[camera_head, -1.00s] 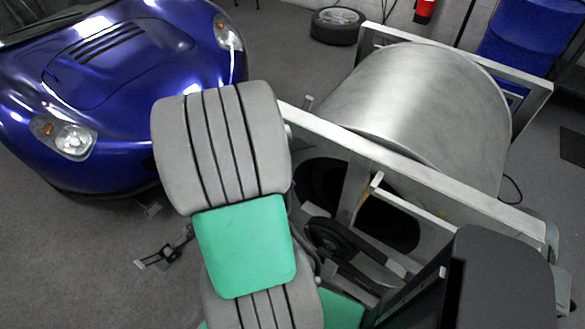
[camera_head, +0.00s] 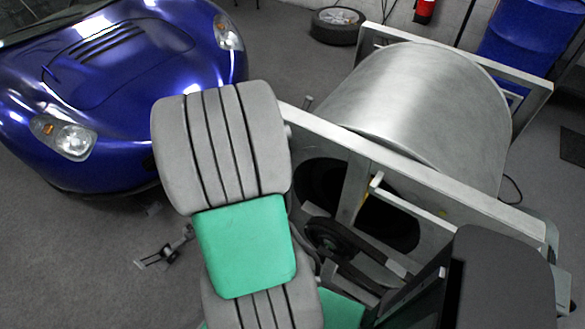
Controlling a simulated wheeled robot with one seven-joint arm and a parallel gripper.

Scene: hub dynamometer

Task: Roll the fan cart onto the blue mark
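I cannot make out the fan cart for certain in the head view. A dark grey rounded housing (camera_head: 505,275) with a black side panel fills the lower right corner, cut off by the frame edge; I cannot tell what it is. No blue mark shows on the visible floor. A grey ribbed body with a green pad stands large in the middle foreground and hides the floor behind it.
A blue car (camera_head: 110,100) stands at upper left. A large metal drum (camera_head: 420,105) in a pale frame (camera_head: 430,185) takes up the right. A small dark fitting (camera_head: 165,250) is at lower left. Floor at lower left looks mostly clear.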

